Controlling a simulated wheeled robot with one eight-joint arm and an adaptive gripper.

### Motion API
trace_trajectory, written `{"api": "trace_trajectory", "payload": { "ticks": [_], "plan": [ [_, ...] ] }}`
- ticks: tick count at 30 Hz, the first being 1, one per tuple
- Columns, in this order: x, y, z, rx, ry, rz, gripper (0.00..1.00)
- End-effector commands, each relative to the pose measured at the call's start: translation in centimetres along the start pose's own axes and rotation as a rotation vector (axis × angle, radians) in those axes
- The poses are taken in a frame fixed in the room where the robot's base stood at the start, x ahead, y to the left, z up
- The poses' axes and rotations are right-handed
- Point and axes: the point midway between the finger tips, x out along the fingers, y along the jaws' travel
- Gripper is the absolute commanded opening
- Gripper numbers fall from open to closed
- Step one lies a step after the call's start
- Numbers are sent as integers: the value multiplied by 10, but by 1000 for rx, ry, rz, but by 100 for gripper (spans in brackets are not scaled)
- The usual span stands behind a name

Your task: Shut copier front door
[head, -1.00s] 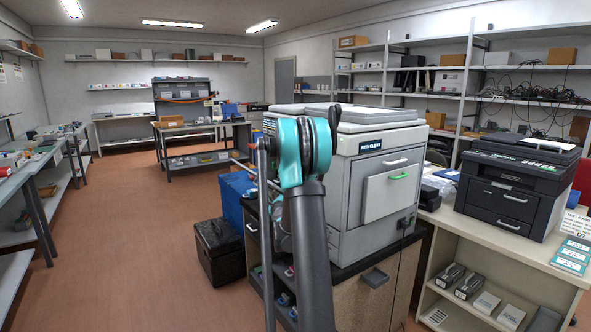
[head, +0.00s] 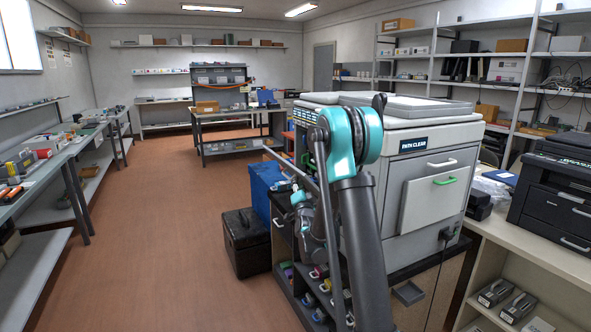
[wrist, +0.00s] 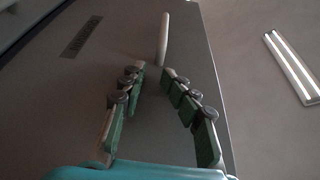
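The copier (head: 428,165) is a large grey-white machine on a low cabinet, right of centre in the head view. It carries a "PATH CLEAR" label. A grey panel (wrist: 115,35) with a dark label and pale bar handle (wrist: 163,38) lies beyond the fingertips. I cannot tell whether this is the front door. My arm hides part of the copier's left side.
A black box (head: 246,243) and a blue bin (head: 268,188) stand on the floor left of the copier cabinet. A black printer (head: 556,200) sits on the bench to the right. The floor at left is clear up to the long side bench (head: 40,185).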

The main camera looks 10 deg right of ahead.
Motion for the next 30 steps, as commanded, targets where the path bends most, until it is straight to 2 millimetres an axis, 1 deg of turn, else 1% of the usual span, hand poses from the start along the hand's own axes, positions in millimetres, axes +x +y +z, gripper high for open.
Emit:
{"api": "trace_trajectory", "payload": {
  "ticks": [1,9,15,21,29,30],
  "plan": [
    [12,0,0,0,1,0,31],
    [65,1,0,1,1,1,31],
    [94,1,-1,1,1,1,31],
    [106,1,-1,1,1,1,31],
    [107,0,-1,1,1,1,31],
    [107,0,-1,1,1,1,29]
  ]
}}
